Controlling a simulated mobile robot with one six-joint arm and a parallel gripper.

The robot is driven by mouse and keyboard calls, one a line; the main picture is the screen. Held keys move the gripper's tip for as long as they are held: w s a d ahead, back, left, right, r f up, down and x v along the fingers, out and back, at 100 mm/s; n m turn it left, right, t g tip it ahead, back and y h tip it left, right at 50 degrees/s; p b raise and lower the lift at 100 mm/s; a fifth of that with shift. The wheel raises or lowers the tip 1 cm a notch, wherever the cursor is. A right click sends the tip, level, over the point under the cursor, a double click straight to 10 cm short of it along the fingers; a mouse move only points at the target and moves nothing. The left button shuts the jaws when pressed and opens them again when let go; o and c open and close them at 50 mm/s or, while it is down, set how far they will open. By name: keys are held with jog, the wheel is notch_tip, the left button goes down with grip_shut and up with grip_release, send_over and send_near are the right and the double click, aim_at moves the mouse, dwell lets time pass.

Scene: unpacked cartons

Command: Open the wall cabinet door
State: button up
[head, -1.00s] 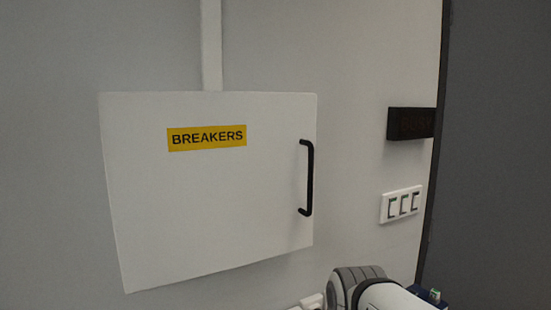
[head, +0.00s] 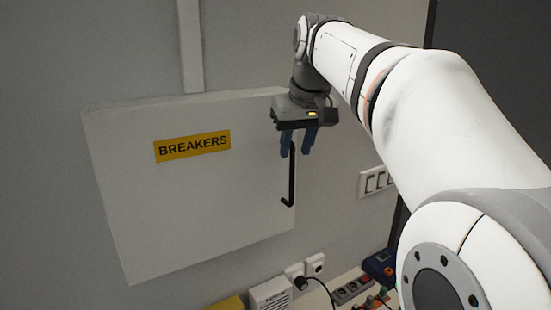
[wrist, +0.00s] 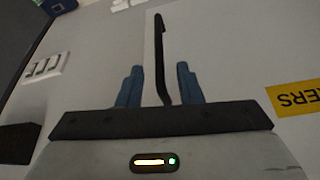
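The wall cabinet door (head: 190,200) is a white panel with a yellow BREAKERS label (head: 192,146); it looks closed. Its black vertical bar handle (head: 291,185) is near the door's right edge. My gripper (head: 299,150) is in front of the handle's upper part, which it hides in the head view. In the wrist view, my gripper's two blue fingers (wrist: 158,85) are apart, with the black handle (wrist: 160,60) showing between them. A gap shows on each side of the handle. I cannot tell how deep the handle lies between the fingers.
Wall switches (head: 375,181) are right of the cabinet. Below are wall sockets (head: 305,269), a power strip (head: 352,290), a blue device (head: 380,266), a white box (head: 271,296) and a yellow object (head: 227,304). A conduit (head: 190,45) runs up above the cabinet.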

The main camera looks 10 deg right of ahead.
aim_at(293, 160)
jog(key=x, duration=0.5)
grip_shut()
dwell(0.5)
